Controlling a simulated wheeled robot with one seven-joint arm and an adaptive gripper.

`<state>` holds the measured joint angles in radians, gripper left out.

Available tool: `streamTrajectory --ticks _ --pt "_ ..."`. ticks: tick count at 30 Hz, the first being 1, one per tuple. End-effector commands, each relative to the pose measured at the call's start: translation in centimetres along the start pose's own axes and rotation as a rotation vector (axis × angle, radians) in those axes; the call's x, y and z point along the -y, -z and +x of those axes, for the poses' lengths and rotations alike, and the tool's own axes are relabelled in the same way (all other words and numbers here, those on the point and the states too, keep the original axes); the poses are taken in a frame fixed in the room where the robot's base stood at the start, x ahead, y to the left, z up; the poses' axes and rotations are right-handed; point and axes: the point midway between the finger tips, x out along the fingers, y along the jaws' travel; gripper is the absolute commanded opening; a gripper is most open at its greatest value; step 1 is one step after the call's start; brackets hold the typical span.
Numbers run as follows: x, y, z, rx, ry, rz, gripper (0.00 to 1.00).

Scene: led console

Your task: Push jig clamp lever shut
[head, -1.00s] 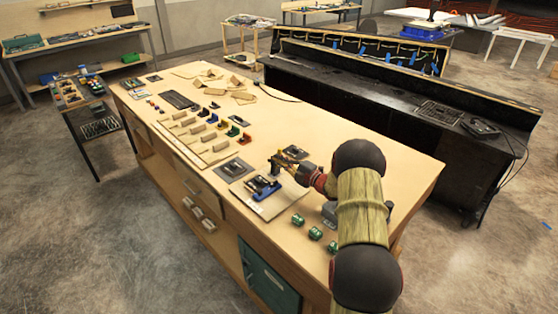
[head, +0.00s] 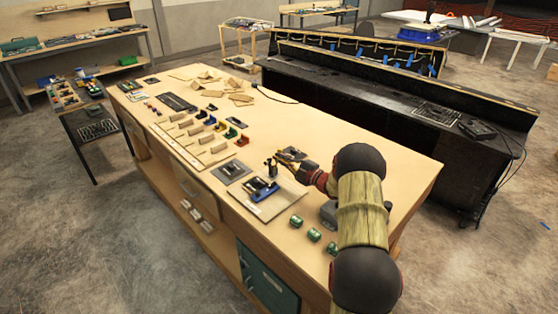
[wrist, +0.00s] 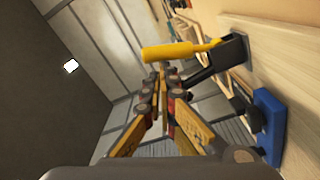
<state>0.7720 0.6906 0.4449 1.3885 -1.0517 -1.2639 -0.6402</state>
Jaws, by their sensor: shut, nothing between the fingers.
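The jig (head: 262,187) sits on a light board (head: 285,199) near the front edge of the bench, with blue parts on it. Its blue block also shows in the wrist view (wrist: 270,122). The clamp (wrist: 230,55) is black, with a yellow-handled lever (wrist: 178,52) that stands out away from the board, so it looks raised. My gripper (head: 284,156) is beside the clamp in the head view. In the wrist view its fingertips (wrist: 159,72) are together and empty, close beside the yellow handle; whether they touch it I cannot tell.
Several green parts (head: 314,234) lie on the bench near my arm. A grey plate (head: 231,171) lies just left of the jig, with rows of small coloured parts (head: 220,126) farther back. The bench (head: 330,140) behind my gripper is clear.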

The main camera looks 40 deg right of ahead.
Motion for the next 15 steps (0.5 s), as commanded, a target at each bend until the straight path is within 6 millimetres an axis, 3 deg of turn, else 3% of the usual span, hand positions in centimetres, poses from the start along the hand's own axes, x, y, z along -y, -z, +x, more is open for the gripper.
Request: streamTrajectory --ticks 15 --pt "-0.6 -3.5 -0.3 0.000 -0.029 0.408 0.00"
